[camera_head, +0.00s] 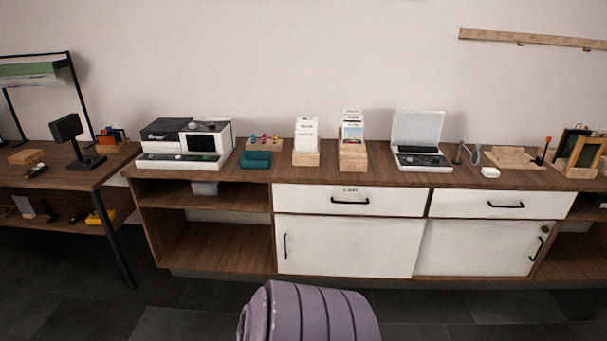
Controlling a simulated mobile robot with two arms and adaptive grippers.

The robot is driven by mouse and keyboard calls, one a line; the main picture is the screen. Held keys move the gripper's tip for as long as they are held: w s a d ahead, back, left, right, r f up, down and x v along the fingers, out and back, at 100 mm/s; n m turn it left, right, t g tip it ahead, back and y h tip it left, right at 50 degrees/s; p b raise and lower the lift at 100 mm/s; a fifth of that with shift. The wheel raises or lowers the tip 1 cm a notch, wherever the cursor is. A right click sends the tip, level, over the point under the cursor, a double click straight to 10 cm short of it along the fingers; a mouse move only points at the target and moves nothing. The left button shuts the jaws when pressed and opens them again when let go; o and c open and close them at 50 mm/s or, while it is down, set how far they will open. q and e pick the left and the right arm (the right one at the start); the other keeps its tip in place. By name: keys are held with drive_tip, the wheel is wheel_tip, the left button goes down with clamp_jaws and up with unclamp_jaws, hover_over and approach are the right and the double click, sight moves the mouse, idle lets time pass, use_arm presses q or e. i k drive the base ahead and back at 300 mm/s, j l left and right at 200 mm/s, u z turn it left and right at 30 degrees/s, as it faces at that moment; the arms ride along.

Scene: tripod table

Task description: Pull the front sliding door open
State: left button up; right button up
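A long wooden sideboard (205,272) stands against the wall. It has two white sliding doors below two white drawers. The left sliding door (345,247) has a black vertical handle (285,246) near its left edge. The right sliding door (475,248) has a black handle (536,249) near its right edge and a small round lock above it. The doors meet near the middle and cover the lower compartment behind them. I cannot clearly tell which door runs in front. Neither of my grippers is in view.
A purple ribbed rounded thing (312,315) stands in the foreground, below the left door. Dark tiled floor (470,308) is clear in front of the right door. The drawers (349,200) are shut. Several items stand on the sideboard top. A side table (75,178) stands at left.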

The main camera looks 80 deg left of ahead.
sight(307, 245)
drive_tip(key=u, duration=2.35)
drive_tip(key=i+j+u, duration=0.1)
